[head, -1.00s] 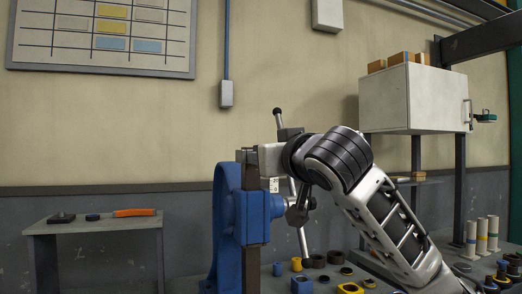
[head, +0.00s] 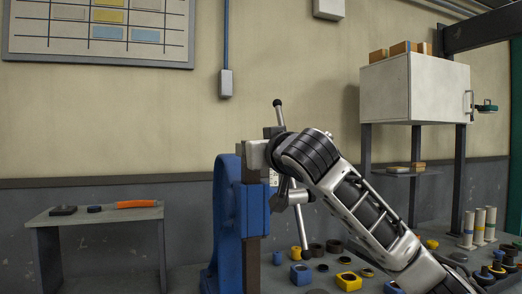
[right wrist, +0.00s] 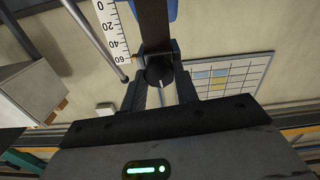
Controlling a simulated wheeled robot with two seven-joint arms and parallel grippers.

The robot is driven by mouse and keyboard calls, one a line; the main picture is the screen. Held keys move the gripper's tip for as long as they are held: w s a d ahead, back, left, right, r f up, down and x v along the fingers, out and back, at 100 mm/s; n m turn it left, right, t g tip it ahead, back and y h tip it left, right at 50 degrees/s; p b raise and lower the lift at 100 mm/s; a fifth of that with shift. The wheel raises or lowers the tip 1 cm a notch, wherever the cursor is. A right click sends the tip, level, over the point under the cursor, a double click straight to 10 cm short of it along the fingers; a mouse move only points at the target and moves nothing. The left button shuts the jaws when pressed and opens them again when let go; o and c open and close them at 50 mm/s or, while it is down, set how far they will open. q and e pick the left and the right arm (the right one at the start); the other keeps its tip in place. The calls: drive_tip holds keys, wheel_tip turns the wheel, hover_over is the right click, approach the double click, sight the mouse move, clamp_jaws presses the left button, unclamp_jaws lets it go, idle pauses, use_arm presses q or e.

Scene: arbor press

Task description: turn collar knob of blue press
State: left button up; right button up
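The blue press (head: 226,225) stands left of centre in the head view, with a dark upright ram and a long lever ending in a black ball. My right arm comes in from the right, and its wrist is close to the press head; its fingers are hidden there. In the right wrist view, a round dark collar knob (right wrist: 157,73) with a pale pointer line lies between the fingertips of my right gripper (right wrist: 161,84). The fingers stand on both sides of it; I cannot tell whether they press on it. My left gripper is out of view.
A white scale strip (right wrist: 109,32) and a lever rod (right wrist: 95,42) are close beside the knob. Several rings and blocks, one a yellow block (head: 349,281), lie on the bench to the right. A small side table (head: 95,217) stands left; a white cabinet (head: 412,88) is behind right.

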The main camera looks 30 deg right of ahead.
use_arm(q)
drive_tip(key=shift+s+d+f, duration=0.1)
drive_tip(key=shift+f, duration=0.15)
use_arm(e)
drive_tip(key=shift+m, duration=0.4)
use_arm(q)
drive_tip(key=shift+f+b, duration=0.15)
drive_tip(key=shift+b, duration=0.45)
use_arm(e)
drive_tip(key=m, duration=1.8)
drive_tip(key=shift+d+f, duration=0.2)
drive_tip(key=shift+m, duration=0.3)
drive_tip(key=o, duration=1)
drive_tip(key=shift+s, duration=0.1)
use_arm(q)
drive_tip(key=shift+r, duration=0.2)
